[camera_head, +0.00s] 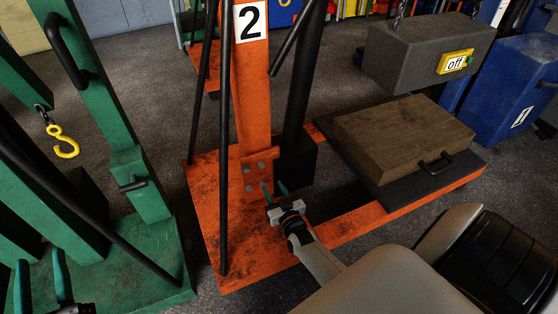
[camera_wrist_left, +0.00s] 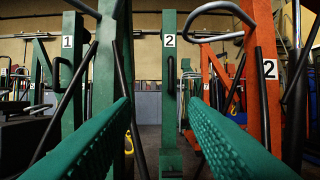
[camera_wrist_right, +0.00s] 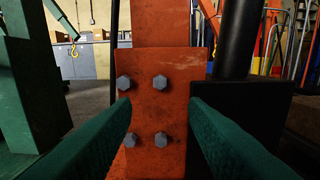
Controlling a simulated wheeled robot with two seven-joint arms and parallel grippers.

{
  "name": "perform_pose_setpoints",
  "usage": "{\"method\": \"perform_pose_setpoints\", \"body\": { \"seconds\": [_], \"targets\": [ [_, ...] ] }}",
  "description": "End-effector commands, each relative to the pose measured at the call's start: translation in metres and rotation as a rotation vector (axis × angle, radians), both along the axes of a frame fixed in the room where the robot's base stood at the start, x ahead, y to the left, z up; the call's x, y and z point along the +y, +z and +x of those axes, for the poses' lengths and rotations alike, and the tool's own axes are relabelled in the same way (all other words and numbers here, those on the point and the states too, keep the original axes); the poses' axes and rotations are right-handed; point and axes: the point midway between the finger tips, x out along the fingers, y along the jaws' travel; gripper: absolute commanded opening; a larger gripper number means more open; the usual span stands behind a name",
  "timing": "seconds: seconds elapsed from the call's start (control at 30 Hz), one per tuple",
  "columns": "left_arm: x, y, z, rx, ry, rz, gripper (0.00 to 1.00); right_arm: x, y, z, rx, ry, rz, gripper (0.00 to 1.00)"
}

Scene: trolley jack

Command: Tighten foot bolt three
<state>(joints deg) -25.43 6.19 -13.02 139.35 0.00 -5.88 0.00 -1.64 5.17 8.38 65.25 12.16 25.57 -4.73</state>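Several grey hex bolts hold an orange foot plate (camera_wrist_right: 145,110) to the orange post (camera_head: 252,90) marked "2". In the right wrist view there are two upper bolts, left (camera_wrist_right: 124,83) and right (camera_wrist_right: 160,82), and two lower ones, left (camera_wrist_right: 130,140) and right (camera_wrist_right: 161,140). No numbers show on them, so I cannot tell which is bolt three. My right gripper (camera_head: 274,187) is open and empty in front of the plate, its fingers pointing at it; the lower bolts appear between the fingers. My left gripper (camera_head: 40,260) is open and empty at the lower left.
A black cylinder block (camera_head: 297,160) stands right of the plate. A thin black rod (camera_head: 224,150) rises from the orange base (camera_head: 225,255). A green frame (camera_head: 135,180) with a yellow hook (camera_head: 64,144) stands left. A brown block (camera_head: 400,135) lies under a hanging grey box (camera_head: 415,60).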

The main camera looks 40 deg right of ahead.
Motion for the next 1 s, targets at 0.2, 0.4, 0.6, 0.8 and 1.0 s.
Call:
{"method": "perform_pose_setpoints", "body": {
  "seconds": [0.2,0.4,0.6,0.8,1.0],
  "targets": [
    [0.004,-0.028,0.004,0.193,0.012,0.052,0.40,0.006,0.001,-0.025,0.001,0.000,0.001,0.40],
    [0.005,-0.041,0.004,0.265,0.016,0.070,0.40,0.008,0.001,-0.033,0.000,0.000,0.001,0.40],
    [0.006,-0.042,0.004,0.271,0.016,0.073,0.40,0.009,0.000,-0.034,-0.001,0.000,0.001,0.40],
    [0.005,-0.042,0.004,0.269,0.016,0.072,0.40,0.009,0.000,-0.034,0.000,0.000,0.001,0.40],
    [0.006,-0.042,0.004,0.269,0.016,0.072,0.40,0.011,0.003,-0.033,-0.002,0.007,0.000,0.40]
  ]
}}
